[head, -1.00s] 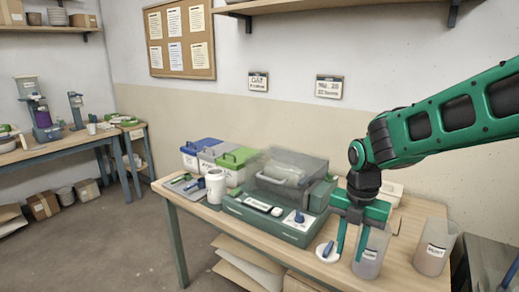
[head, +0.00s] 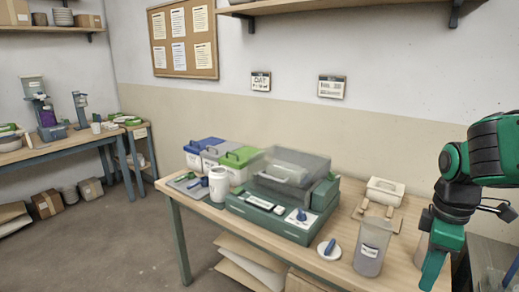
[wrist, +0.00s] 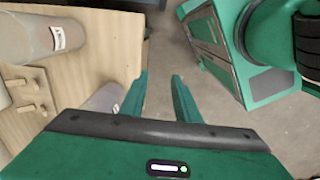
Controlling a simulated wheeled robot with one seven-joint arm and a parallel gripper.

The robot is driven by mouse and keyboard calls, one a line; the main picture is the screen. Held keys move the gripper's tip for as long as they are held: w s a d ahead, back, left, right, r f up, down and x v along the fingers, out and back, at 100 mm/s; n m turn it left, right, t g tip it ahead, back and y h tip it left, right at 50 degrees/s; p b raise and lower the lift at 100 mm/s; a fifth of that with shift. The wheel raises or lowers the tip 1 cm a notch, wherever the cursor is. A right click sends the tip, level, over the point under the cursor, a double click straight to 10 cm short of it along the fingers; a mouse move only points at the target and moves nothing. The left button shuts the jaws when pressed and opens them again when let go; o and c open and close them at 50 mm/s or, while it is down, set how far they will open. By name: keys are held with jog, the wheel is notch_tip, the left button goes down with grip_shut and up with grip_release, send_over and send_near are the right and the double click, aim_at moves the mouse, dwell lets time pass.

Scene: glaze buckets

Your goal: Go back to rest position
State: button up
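My gripper (head: 433,272) is at the right edge of the head view, beyond the right part of the table, pointing down. In the wrist view its two green fingers (wrist: 160,95) stand apart with only floor between them, so it is open and empty. A grey bucket with a label (head: 371,248) stands upright on the table, left of my gripper. A second bucket (head: 421,249) is mostly hidden behind my gripper. In the wrist view one labelled bucket (wrist: 35,40) shows at the upper left, and another (wrist: 103,98) is partly hidden by my gripper.
Open floor (head: 110,240) lies left.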

jog(key=s+d+m, duration=0.4)
jog(key=s+m, duration=0.8)
jog(key=m, duration=0.5)
jog(key=shift+s+d+f, duration=0.2)
jog(key=shift+s+d, duration=0.05)
jog(key=shift+d, duration=0.15)
jog(key=shift+w+f, duration=0.25)
jog(key=shift+w, duration=0.4)
